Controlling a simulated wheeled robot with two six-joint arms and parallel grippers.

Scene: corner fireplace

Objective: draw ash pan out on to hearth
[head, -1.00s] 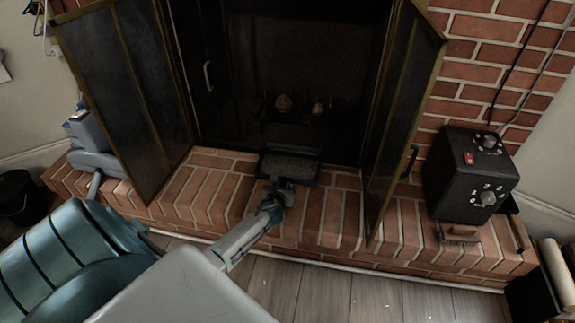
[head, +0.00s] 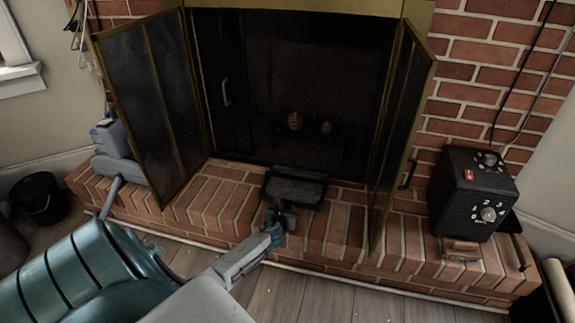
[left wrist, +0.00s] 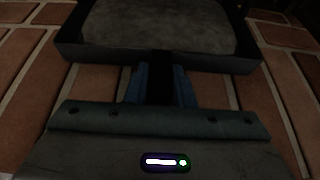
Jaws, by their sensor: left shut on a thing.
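The ash pan (head: 296,190) is a dark shallow tray filled with grey ash. In the head view it lies on the brick hearth (head: 222,205) in front of the dark firebox opening. My left gripper (head: 280,214) is at the pan's front edge. In the left wrist view the gripper (left wrist: 161,84) is shut on a dark handle in the middle of the pan's front wall. The pan (left wrist: 85,54) fills the top of that view, with bricks on both sides. My right gripper is in neither view.
Framed glass doors stand open at the left (head: 150,110) and right (head: 398,140) of the opening. A black control box (head: 470,195) and a small brush-like item (head: 461,250) are on the right of the hearth. Bricks in front of the pan are clear.

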